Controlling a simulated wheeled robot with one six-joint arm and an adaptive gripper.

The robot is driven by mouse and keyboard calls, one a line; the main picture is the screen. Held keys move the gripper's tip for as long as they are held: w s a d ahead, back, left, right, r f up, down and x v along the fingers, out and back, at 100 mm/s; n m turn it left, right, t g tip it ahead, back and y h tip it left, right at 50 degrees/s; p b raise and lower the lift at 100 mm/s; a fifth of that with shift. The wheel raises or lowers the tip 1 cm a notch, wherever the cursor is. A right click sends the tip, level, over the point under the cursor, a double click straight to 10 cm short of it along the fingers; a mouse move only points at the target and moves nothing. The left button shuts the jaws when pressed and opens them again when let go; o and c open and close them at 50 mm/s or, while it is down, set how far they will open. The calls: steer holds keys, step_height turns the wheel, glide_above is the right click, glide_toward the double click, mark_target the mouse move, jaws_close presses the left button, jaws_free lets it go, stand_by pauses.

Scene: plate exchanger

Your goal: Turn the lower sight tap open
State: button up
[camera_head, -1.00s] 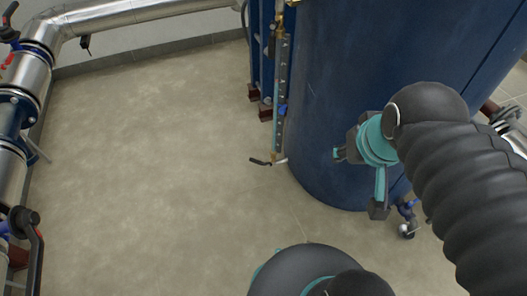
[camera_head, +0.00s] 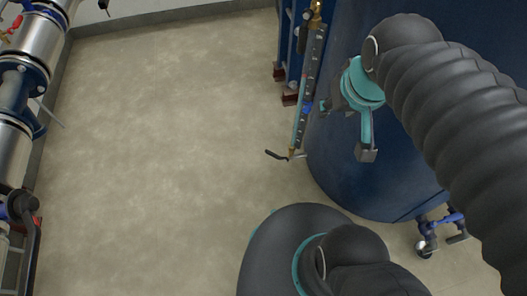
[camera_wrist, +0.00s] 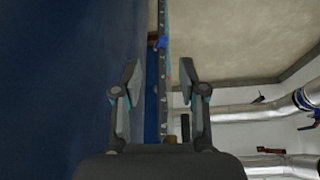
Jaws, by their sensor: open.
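The sight gauge (camera_head: 307,95) is a thin upright strip beside the blue tank. At its lower end is the lower sight tap (camera_head: 290,155), a small brass fitting with a dark lever (camera_head: 276,155) sticking out to the left over the floor. My gripper (camera_head: 345,130) is open and empty in front of the tank, to the right of the gauge and a little above the tap in the picture. In the wrist view the gauge (camera_wrist: 163,65) runs between my open fingers (camera_wrist: 160,75), apparently beyond them. I cannot make out the lower tap there.
The big blue tank (camera_head: 345,185) stands right behind my gripper. A brass upper fitting (camera_head: 316,14) is at the gauge's top. A blue drain valve (camera_head: 428,232) is low at the tank's right. Steel pipes (camera_head: 40,40) line the left. The floor between is clear.

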steer(key=w+a+f+n+g+b, duration=0.2)
steer(key=w+a+f+g, duration=0.25)
steer(key=w+f, duration=0.45)
steer(key=n+g+h+b, duration=0.2)
steer(key=n, duration=0.3)
glide_above(271, 153)
steer(key=s+a, duration=0.1)
steer(key=s, duration=0.1)
steer(key=w+a+x, duration=0.1)
steer(key=x, duration=0.7)
steer(key=w+a+f+x, duration=0.1)
steer(key=a+x, duration=0.1)
steer(key=x, duration=0.6)
steer(key=w+a+f+n+g+h+b, duration=0.1)
steer(key=w+a+f+n, duration=0.15)
steer(key=f, duration=0.35)
steer(key=w+a+f+n+h, duration=0.1)
steer(key=w+f, duration=0.2)
steer(key=f, duration=0.3)
steer(key=b+x, duration=0.1)
steer(key=x, duration=1.2)
steer(key=shift+s+f+b, duration=0.1)
steer(key=shift+s+b, duration=0.05)
steer(key=shift+b, duration=0.2)
jaws_close()
